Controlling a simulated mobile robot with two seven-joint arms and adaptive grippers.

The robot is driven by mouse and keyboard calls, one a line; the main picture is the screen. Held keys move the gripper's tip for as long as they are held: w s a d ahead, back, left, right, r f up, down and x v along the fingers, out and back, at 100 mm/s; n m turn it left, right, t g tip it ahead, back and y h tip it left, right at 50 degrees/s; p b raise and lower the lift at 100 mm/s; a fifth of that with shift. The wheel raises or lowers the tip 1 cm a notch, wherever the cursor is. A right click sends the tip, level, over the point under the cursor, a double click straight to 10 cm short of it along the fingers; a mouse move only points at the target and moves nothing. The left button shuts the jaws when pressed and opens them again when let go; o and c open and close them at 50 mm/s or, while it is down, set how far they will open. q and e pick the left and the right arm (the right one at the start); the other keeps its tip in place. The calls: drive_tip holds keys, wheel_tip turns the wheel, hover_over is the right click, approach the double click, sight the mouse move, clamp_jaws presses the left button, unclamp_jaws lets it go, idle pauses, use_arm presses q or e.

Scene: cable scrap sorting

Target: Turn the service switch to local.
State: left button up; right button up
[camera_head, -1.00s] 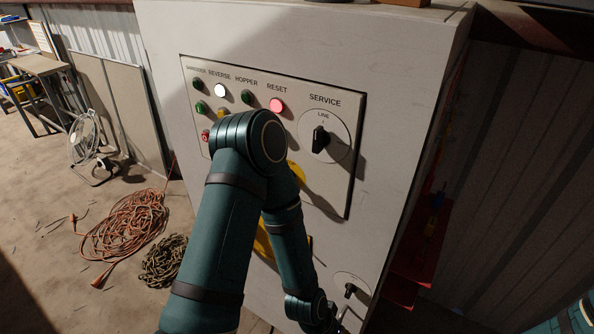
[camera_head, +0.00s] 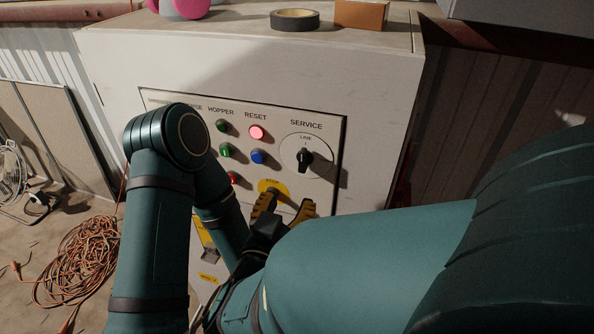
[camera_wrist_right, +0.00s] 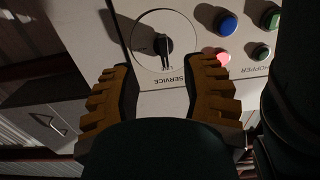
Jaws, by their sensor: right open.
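The service switch (camera_head: 306,157) is a black knob on a round white plate (camera_head: 318,147) under the word SERVICE. Its handle stands upright, pointing at the LINE mark above it. My right gripper (camera_head: 284,205) is open and empty, below and slightly left of the switch, in front of the panel. In the right wrist view the switch (camera_wrist_right: 163,45) shows upside down, ahead of the open right gripper (camera_wrist_right: 162,74) and between the lines of its two fingers. They do not touch it. The left arm bends in front of the panel's left side; its gripper is not visible.
Red reset light (camera_head: 256,132), blue button (camera_head: 258,157) and green buttons sit left of the switch. Tape (camera_head: 295,19) and a box (camera_head: 361,15) lie on the cabinet top. Orange cable (camera_head: 82,262) lies on the floor.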

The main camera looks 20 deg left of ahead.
sight(302, 165)
drive_tip(key=shift+w+r, duration=0.3)
drive_tip(key=shift+w, duration=1.1)
drive_tip(key=shift+w+r, duration=0.25)
drive_tip(key=shift+w, duration=1.1)
drive_tip(key=shift+w+r, duration=0.3)
drive_tip(key=shift+w, duration=1.1)
clamp_jaws()
